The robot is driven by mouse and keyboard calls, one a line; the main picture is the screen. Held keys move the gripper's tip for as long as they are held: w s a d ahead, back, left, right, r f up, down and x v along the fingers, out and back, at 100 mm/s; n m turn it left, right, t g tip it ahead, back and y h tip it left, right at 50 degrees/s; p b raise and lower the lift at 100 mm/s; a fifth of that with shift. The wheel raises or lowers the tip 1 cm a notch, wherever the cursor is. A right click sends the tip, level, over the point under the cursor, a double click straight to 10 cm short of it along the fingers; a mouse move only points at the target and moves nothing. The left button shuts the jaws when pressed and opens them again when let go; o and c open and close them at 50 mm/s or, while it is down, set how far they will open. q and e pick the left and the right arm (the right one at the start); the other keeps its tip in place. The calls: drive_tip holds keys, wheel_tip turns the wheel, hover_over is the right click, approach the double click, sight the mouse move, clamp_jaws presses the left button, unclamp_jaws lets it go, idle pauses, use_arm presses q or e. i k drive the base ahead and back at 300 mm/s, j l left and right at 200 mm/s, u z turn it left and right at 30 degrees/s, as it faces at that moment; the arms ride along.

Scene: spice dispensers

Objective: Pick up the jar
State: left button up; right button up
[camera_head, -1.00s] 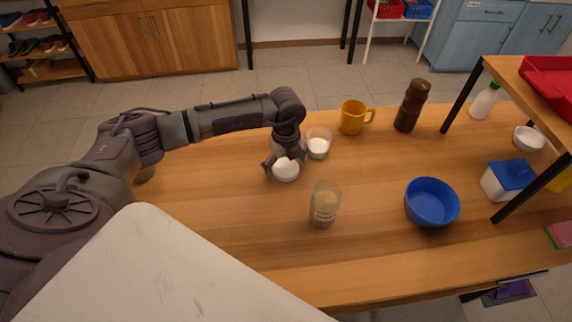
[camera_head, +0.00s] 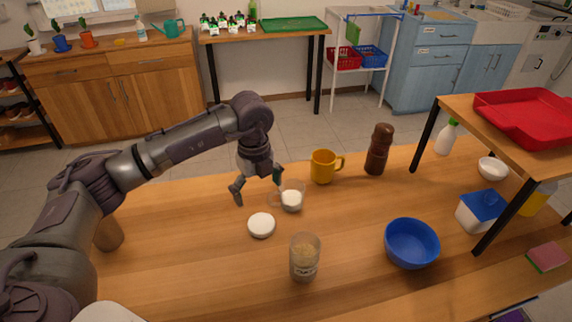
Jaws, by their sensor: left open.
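A clear glass jar (camera_head: 305,262) with tan contents and a small label stands upright on the wooden table (camera_head: 190,270), front and centre. A smaller glass jar (camera_head: 291,199) with white contents stands behind it. My left gripper (camera_head: 258,190) is open and empty, pointing down above and behind the lid. Its right finger is close to the small jar's rim; I cannot tell whether they touch. My right gripper is not in view.
A yellow mug (camera_head: 323,166) and a brown grinder (camera_head: 379,149) stand behind the jars. A blue bowl (camera_head: 411,243) is to the right. A raised shelf with a red tray (camera_head: 530,115) stands at the right. The table left of the lid is clear.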

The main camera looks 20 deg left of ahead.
sight(305, 245)
drive_tip(key=k+l, duration=1.05)
drive_tip(key=k, duration=0.25)
